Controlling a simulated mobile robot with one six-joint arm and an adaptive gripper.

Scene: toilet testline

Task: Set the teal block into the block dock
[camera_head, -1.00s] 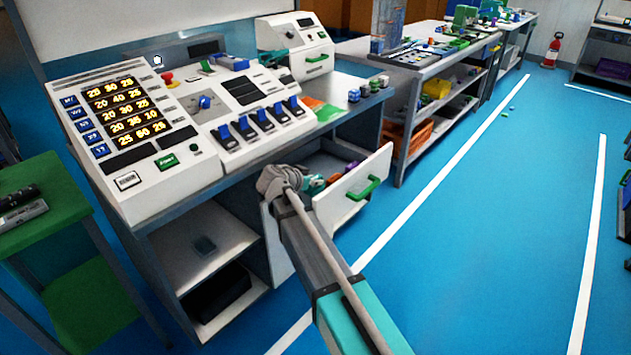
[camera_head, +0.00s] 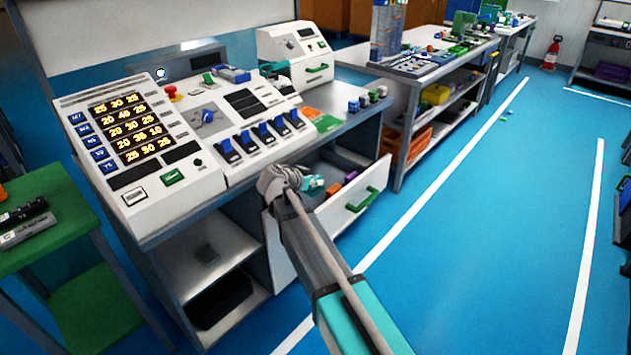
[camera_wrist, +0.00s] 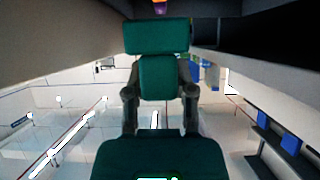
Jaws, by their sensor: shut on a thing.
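In the wrist view my gripper (camera_wrist: 159,92) is shut on a teal block (camera_wrist: 156,37), which sits between and beyond the fingers. In the head view my gripper (camera_head: 311,184) is at the open white drawer (camera_head: 335,212) under the bench, partly hidden behind my wrist. Teal shows there, but I cannot tell the block from gripper parts. I cannot make out the block dock for certain in either view.
A control panel (camera_head: 150,150) with blue switches stands on the bench above.

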